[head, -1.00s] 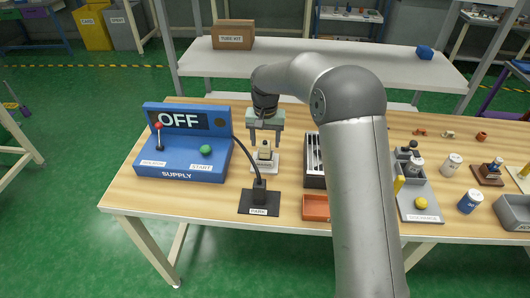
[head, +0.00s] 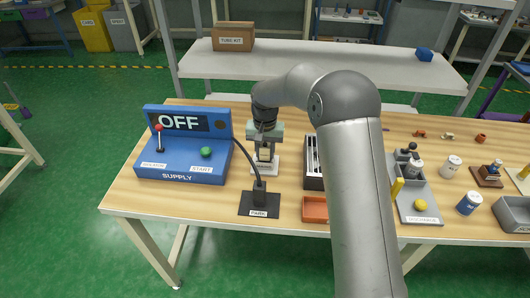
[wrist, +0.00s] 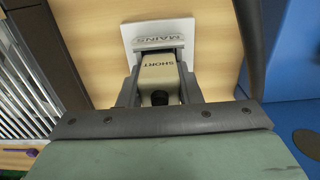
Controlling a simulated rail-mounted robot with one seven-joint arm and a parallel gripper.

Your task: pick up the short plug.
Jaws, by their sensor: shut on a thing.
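The short plug (wrist: 158,72) is a beige block lettered SHORT with a dark round end. It shows in the wrist view between the two fingers of my gripper (wrist: 157,82), which is shut on it. The plug is at the white base lettered MAINS (wrist: 160,42); I cannot tell whether it is still seated there. In the head view my gripper (head: 265,153) is low over the white base (head: 264,168) and largely hides the plug.
The blue supply box (head: 180,175) reading OFF stands to the left. A black PARK base (head: 259,205) with a cable is in front. A slotted rack (head: 313,165) stands close on the right, with an orange tray (head: 314,209) before it.

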